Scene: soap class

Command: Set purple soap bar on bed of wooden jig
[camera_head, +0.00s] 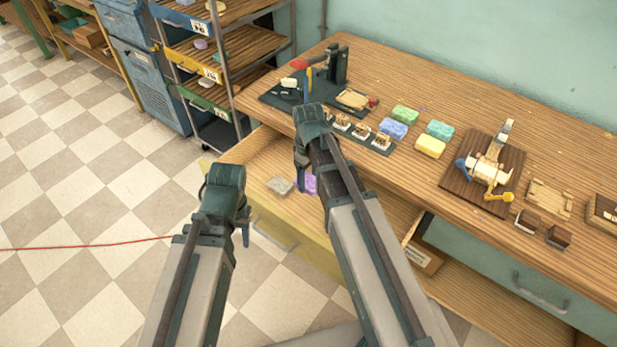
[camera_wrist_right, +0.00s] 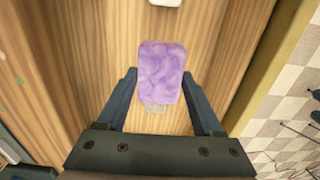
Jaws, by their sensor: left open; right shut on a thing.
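The purple soap bar (camera_wrist_right: 161,72) is marbled and sits between the fingers of my right gripper (camera_wrist_right: 161,78), which is shut on it. In the head view the soap (camera_head: 310,184) shows partly beside my right gripper (camera_head: 303,163), over the open drawer; the arm hides the rest. I cannot tell whether it is clear of the drawer floor. My left gripper (camera_head: 242,228) is open, in front of the drawer.
A grey-white bar (camera_head: 279,185) lies in the open drawer (camera_head: 255,158). Green (camera_head: 405,114), blue (camera_head: 392,129), teal (camera_head: 440,130) and yellow (camera_head: 430,146) bars lie on the bench. A dark press (camera_head: 338,66) stands at the back left. A pale wooden tray (camera_head: 549,198) lies at right.

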